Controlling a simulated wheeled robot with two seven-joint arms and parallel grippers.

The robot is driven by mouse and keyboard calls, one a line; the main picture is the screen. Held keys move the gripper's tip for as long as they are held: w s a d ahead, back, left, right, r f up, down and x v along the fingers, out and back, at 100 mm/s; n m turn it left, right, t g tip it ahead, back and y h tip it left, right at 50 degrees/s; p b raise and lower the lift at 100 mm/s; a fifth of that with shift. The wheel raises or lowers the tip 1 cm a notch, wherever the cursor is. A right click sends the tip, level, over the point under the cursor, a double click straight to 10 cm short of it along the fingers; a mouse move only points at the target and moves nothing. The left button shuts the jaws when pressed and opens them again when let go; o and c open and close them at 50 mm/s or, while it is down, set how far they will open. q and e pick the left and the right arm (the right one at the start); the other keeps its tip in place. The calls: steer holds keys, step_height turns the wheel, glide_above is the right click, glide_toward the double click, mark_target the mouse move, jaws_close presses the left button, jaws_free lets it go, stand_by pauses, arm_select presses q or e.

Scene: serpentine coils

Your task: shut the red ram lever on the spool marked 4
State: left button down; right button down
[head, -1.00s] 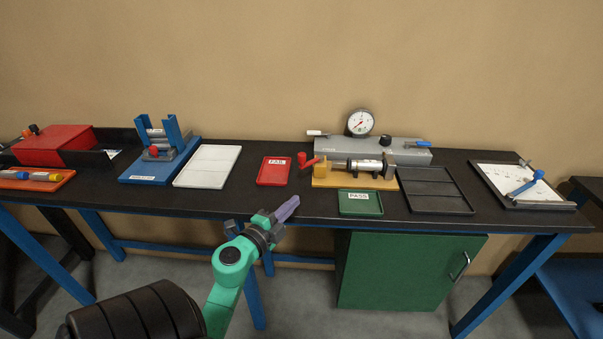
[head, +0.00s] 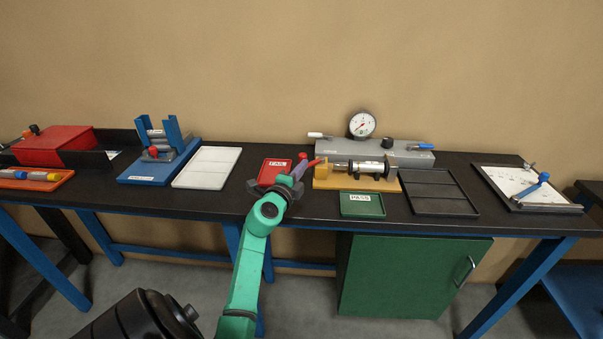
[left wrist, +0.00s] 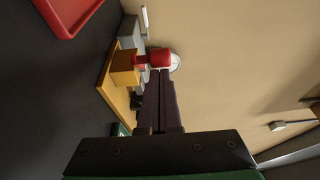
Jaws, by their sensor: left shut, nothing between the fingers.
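The spool (head: 360,166) is a metallic cylinder lying in a fixture on an ochre base (head: 345,184); I cannot read its mark. The red ram lever (head: 313,162) sticks out at the fixture's left end. My left gripper (head: 300,163), with purple fingers, is shut and empty at the lever, overlapping it in the head view. In the left wrist view the red lever (left wrist: 150,60) shows just beyond the shut fingertips (left wrist: 160,74); I cannot tell whether they touch. The fingers hide part of the fixture there. My right gripper is not in view.
A red FAIL tray (head: 272,166) lies left of the fixture and a green PASS tray (head: 362,212) in front. A dark divided tray (head: 437,211) is on the right. A grey unit with a gauge (head: 362,124) stands behind. A white tray (head: 207,167) is farther left.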

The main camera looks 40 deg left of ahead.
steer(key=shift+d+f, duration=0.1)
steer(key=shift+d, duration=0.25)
arm_select(q)
steer(key=shift+a+m+h+b, duration=0.4)
steer(key=shift+h, duration=0.2)
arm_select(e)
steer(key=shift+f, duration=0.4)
arm_select(q)
steer(key=shift+a+t+h+b, duration=0.2)
steer(key=shift+t+h+b, duration=0.1)
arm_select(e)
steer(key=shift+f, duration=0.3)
